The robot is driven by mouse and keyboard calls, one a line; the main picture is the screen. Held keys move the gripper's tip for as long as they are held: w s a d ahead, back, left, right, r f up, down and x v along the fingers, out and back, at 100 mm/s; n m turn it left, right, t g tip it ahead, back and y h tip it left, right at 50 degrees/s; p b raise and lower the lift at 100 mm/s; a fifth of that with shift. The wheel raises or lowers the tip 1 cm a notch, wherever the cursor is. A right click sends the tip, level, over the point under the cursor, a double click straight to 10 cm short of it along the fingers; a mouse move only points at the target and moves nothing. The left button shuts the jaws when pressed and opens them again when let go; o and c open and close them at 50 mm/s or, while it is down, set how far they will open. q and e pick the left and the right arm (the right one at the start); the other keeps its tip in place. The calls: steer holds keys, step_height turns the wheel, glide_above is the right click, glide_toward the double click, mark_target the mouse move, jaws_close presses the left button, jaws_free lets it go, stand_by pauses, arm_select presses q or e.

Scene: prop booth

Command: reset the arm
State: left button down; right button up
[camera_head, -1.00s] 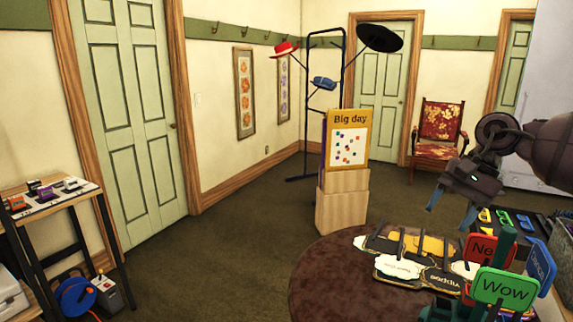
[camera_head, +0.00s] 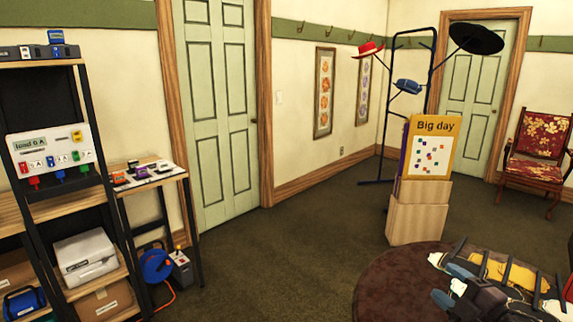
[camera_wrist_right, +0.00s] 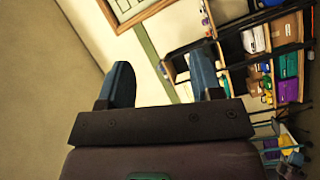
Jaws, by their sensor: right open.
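My right gripper (camera_head: 447,284) is at the lower right of the head view, over the edge of the round brown table (camera_head: 385,288). Its two blue fingers stand apart. In the right wrist view the fingers of this gripper (camera_wrist_right: 162,78) are spread with nothing between them.
A shelf unit (camera_head: 92,120) and small side table (camera_head: 150,180) are at left. The middle floor is clear.

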steer(key=s+a+f+m+g+h, duration=0.3)
steer(key=s+f+m, duration=0.5)
steer(key=s+f, duration=0.4)
steer(key=s+a+f+m+g+h, duration=0.2)
steer(key=s+a+f+m+h, duration=0.1)
steer(key=s+f+m, duration=0.6)
steer(key=s+f, duration=0.4)
steer(key=f, duration=0.1)
steer(key=shift+m+g+h, duration=0.3)
steer(key=shift+g+h, duration=0.1)
steer(key=shift+s+f, duration=0.15)
steer(key=shift+s, duration=0.1)
steer(key=shift+c, duration=0.2)
